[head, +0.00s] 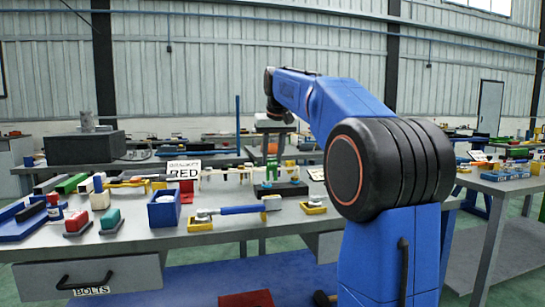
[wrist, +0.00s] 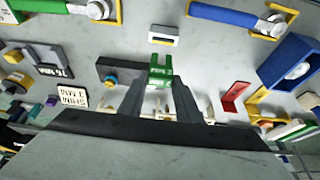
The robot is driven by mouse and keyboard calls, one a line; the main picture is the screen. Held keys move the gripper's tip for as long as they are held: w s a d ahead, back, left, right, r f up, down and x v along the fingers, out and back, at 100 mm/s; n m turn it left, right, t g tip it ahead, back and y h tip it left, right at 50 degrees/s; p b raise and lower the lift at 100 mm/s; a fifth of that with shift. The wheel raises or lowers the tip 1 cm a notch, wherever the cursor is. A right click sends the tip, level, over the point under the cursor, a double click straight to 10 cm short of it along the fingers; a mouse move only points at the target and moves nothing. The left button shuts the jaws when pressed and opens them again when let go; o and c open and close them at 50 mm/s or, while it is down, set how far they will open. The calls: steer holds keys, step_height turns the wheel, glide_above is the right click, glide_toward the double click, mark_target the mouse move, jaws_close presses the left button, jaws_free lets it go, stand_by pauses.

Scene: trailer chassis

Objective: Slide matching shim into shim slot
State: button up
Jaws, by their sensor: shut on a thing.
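My gripper (wrist: 160,88) is shut on a green shim (wrist: 160,72), which has a forked end and small pale lettering too small to read surely. The shim hangs between the two dark fingers above the bench; in the head view it shows as a green piece (head: 272,162) below my wrist. A small white block with a dark slot (wrist: 164,36) lies apart from the shim, above it in the wrist view. I cannot clearly make out that block in the head view. A card reading SHIM 3 MM (wrist: 73,97) stands to the left in the wrist view.
A dark block with a blue knob (wrist: 115,75) is close to the left finger in the wrist view. A blue-handled wrench (head: 240,210), a blue bin (head: 164,208) and a yellow holder (head: 313,207) are along the front bench. Bare bench surrounds the slotted block.

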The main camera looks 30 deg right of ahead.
mark_target(272, 162)
steer(key=shift+f, duration=2.75)
steer(key=shift+f, duration=2.5)
steer(key=o, duration=1.7)
steer(key=shift+r, duration=3.5)
